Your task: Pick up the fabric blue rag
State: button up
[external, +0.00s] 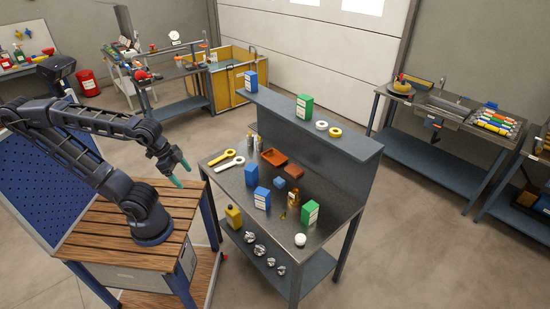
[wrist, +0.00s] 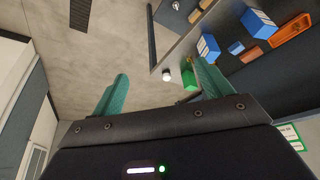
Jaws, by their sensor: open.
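My gripper (external: 181,174) is open and empty, with teal fingers, in the air at the left side of the grey workbench (external: 228,183). In the wrist view my gripper (wrist: 163,84) has its fingers wide apart with nothing between them. A small blue item (external: 279,183) lies on the benchtop among the boxes, and a small blue item also shows in the wrist view (wrist: 236,47). I cannot tell whether it is the fabric rag; no cloth is clearly recognizable. My gripper is apart from it, to its left in the external view.
Blue boxes (external: 262,198), a green box (external: 310,213), an orange-red tray (external: 274,157), a bottle (external: 294,199) and a white round item (external: 300,240) crowd the benchtop. A raised shelf (external: 345,141) stands along its back. Yellow and white wrenches lie at the left.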

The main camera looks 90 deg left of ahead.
jog(key=shift+w, duration=0.1)
jog(key=w+a+n+g, duration=0.1)
jog(key=w+a+n, duration=0.3)
jog(key=w, duration=0.8)
jog(key=n+g, duration=0.4)
jog(key=n, duration=0.2)
send_over(279, 180)
notch_tip(279, 180, down, 23)
jog(key=shift+w+d+f, duration=0.1)
jog(key=shift+f, duration=2.45)
jog(key=shift+w+d+f, duration=0.1)
jog(key=shift+f, duration=2.45)
jog(key=c, duration=1.1)
jog(key=shift+o, duration=0.2)
jog(key=shift+r, duration=0.15)
